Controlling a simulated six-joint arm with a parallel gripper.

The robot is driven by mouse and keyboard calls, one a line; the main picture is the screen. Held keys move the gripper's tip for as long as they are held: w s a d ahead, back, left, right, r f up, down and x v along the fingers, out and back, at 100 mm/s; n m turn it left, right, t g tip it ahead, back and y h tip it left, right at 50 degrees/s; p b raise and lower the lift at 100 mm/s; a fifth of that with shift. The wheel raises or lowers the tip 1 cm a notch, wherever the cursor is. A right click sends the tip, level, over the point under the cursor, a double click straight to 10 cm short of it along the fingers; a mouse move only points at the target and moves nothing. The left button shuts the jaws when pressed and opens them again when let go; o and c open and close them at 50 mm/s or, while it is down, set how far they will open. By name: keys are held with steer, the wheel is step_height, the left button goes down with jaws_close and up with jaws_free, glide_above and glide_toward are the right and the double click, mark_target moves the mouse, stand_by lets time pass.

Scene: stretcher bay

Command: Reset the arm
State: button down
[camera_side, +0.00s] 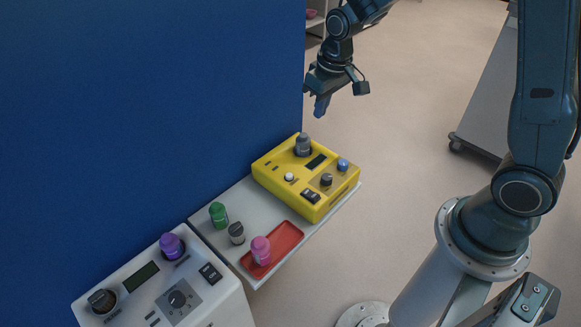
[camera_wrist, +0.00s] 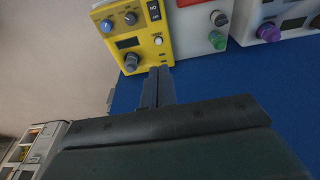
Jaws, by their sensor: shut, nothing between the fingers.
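My gripper (camera_side: 320,106) is shut and empty, raised in the air beyond the far end of the yellow device in the side view. Its two fingers lie together in the wrist view (camera_wrist: 157,88). The yellow device (camera_side: 322,208) sits on the far end of a light grey shelf (camera_side: 208,232), with a grey knob (camera_side: 303,146), a blue knob, a dark knob and a black switch on top. The yellow device also shows in the wrist view (camera_wrist: 120,58), past the fingertips. My gripper touches nothing.
A red tray (camera_side: 286,237) holds a pink bottle (camera_side: 261,250). A green bottle (camera_side: 218,215) and a dark grey bottle (camera_side: 237,233) stand beside it. A white device (camera_side: 215,296) with a purple knob (camera_side: 171,245) is nearer. A blue wall (camera_side: 140,110) borders the left; open floor lies right.

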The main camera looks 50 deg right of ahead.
steer(key=s+r+t, duration=0.2)
steer(key=s+r, duration=0.8)
steer(key=r, duration=0.2)
steer(key=s+a+r+t, duration=0.1)
steer(key=s+r, duration=0.2)
steer(key=s, duration=0.9)
steer(key=shift+s+a+r, duration=0.2)
steer(key=shift+s+r, duration=0.1)
steer(key=shift+s, duration=0.1)
stand_by(1.4)
